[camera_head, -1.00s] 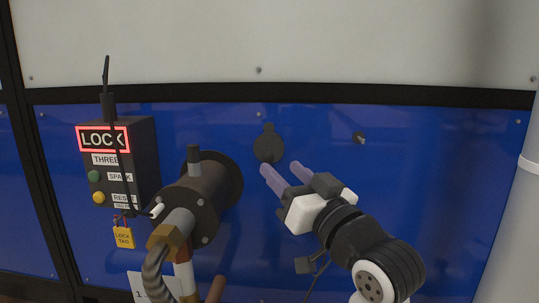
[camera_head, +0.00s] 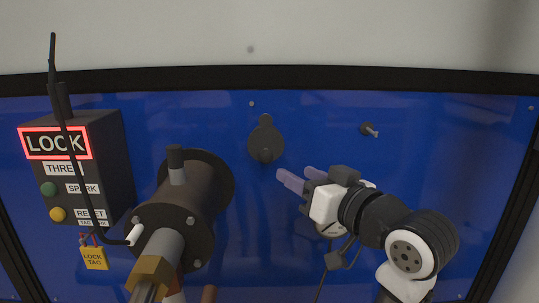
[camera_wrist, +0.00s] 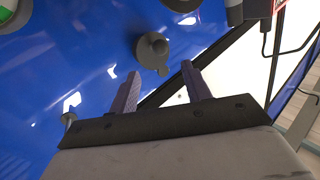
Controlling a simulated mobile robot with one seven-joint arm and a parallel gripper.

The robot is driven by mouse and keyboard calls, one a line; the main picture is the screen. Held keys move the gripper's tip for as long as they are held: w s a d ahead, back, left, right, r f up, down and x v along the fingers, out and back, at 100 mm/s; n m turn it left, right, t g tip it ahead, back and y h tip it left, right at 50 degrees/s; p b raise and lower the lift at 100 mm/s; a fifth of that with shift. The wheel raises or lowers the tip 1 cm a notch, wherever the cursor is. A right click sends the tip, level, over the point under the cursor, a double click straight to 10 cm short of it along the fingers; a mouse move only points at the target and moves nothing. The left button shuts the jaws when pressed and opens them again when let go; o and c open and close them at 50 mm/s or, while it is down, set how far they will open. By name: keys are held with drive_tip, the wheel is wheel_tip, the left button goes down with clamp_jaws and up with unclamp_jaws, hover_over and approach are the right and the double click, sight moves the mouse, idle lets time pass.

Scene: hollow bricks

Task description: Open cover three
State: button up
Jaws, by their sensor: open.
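A dark round cover (camera_head: 265,143) with a small knob and a tab at its top sits flat against the blue panel, right of the burner; it looks shut. It also shows ahead of the fingers in the wrist view (camera_wrist: 153,48). No number is readable on it, but the box at left reads THREE. My gripper (camera_head: 294,174) is open and empty, to the right of and below the cover. Its two pale purple fingers (camera_wrist: 160,70) are spread, and the cover appears between and beyond their tips in the wrist view. I see no contact.
A dark control box (camera_head: 80,165) with a lit LOCK sign and a yellow lock tag (camera_head: 95,258) is at left. A thick dark burner (camera_head: 187,205) juts out left of the cover. A small peg (camera_head: 369,130) sticks out at upper right. Bare blue panel surrounds the cover.

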sight(270, 159)
drive_tip(key=p+x, duration=0.2)
drive_tip(key=x, duration=0.7)
drive_tip(key=shift+w+a, duration=0.25)
drive_tip(key=shift+w, duration=0.05)
drive_tip(key=shift+c, duration=0.3)
clamp_jaws()
